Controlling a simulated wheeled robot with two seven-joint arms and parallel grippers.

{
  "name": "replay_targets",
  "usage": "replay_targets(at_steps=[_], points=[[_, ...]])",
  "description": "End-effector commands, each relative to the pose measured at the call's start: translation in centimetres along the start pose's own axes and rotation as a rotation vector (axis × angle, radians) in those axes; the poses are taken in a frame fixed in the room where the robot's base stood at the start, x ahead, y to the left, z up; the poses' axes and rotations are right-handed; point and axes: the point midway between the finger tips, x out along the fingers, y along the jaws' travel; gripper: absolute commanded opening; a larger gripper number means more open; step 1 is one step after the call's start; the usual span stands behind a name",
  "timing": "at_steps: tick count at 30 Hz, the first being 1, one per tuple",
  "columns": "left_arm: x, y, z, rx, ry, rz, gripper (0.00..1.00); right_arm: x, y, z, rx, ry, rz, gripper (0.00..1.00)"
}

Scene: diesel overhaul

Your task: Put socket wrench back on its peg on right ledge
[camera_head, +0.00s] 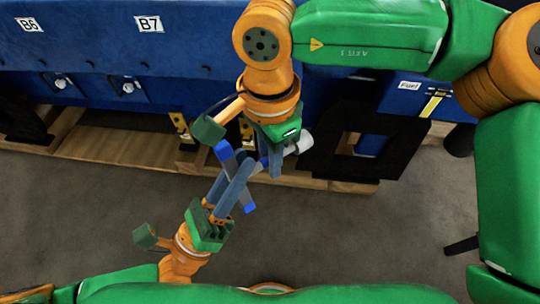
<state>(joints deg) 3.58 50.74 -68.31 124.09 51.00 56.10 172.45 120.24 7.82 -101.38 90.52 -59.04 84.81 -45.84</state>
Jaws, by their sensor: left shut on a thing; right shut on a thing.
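The socket wrench (238,184) looks like a T-shaped tool. Its grey crossbar has bright blue ends, and a light grey socket end (298,143) shows to the right. My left gripper (238,175) reaches up from below and is shut on the wrench near the crossbar's middle. My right gripper (269,167) points down from above and is shut on the wrench near the socket end. The fingers partly hide the shaft. The wrench is held in the air in front of the engine's lower edge. I cannot make out the peg or the right ledge.
A blue engine block (90,45) with B6 and B7 labels spans the back. It rests on a wooden pallet (110,147) with black supports (340,160). A "Fuel" label (410,86) is at right.

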Motion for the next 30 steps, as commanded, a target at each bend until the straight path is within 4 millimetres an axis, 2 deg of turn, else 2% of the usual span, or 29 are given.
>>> replay_targets(at_steps=[14,15,18,19,27,30], points=[[-0.1,-0.2,-0.3,-0.005,0.01,-0.004,0.0,-0.2,-0.3,0.1,0.004,-0.005,-0.014,0.0],[-0.1,-0.2,-0.3,-0.005,0.011,-0.004,0.31,-0.2,-0.3,0.1,0.004,-0.006,-0.015,0.0],[-0.1,-0.2,-0.2,-0.004,0.009,-0.003,0.58,-0.2,-0.3,0.1,0.003,-0.005,-0.013,0.0],[-0.1,-0.1,-0.2,-0.003,0.008,-0.003,0.61,-0.2,-0.2,0.1,0.003,-0.005,-0.012,0.0],[-0.1,-0.1,-0.1,-0.001,0.005,-0.001,0.61,-0.1,-0.1,0.1,0.001,-0.003,-0.006,0.0],[-1.1,0.0,-0.2,0.0,0.008,-0.002,0.61,-0.1,-0.1,0.1,0.001,-0.003,-0.005,0.0]])
